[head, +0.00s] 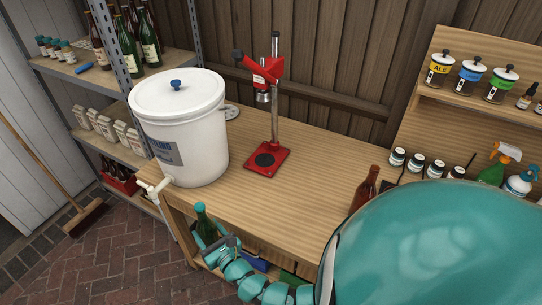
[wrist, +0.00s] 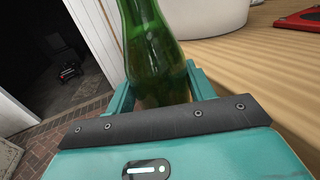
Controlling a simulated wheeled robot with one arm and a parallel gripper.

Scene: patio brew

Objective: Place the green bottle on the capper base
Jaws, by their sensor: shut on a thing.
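The green bottle (head: 204,224) is upright in front of the wooden bench's front edge, below the white bucket. My gripper (head: 209,237) is shut on it, with a teal finger on each side of its body in the wrist view (wrist: 155,85). The green bottle (wrist: 150,45) fills the middle of the wrist view and its top is cut off there. The capper (head: 264,75) is red with a steel column and stands on the bench. Its red base (head: 282,155) has a dark round pad (head: 265,160) and is empty. The base's corner (wrist: 301,20) shows in the wrist view.
The white bucket (head: 205,130) with a tap (head: 153,187) stands left of the capper. A brown bottle (head: 366,188) stands at the bench's right part. The bench top (head: 260,205) in front of the capper is clear. Shelves (head: 130,82) with bottles stand at the left.

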